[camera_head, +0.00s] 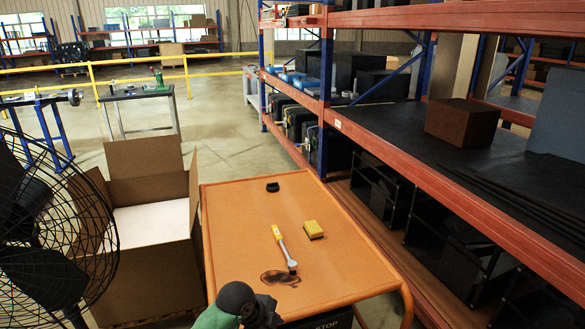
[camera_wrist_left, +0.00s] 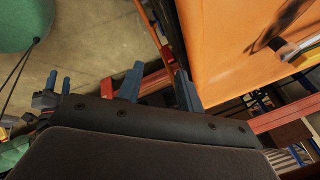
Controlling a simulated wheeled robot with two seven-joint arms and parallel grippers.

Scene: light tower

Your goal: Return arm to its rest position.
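My left gripper (camera_wrist_left: 158,88) shows in the left wrist view, with its two blue-grey fingers apart and nothing between them. It is beside the edge of the orange cart top (camera_wrist_left: 225,50) and touches nothing that I can make out. In the head view a green and dark part, probably of my own arm, shows at the bottom edge, and no gripper fingers can be made out there. At the left of the wrist view, small blue-grey prongs (camera_wrist_left: 58,86) may be my right gripper. They are too small and partly hidden to judge.
The orange cart top (camera_head: 235,215) holds a yellow-handled tool (camera_head: 283,247), a yellow block (camera_head: 313,229), a small black object (camera_head: 272,187) and a dark stain. An open cardboard box (camera_head: 150,260) and a black fan (camera_head: 50,225) stand left. A shelf rack (camera_head: 450,185) stands right.

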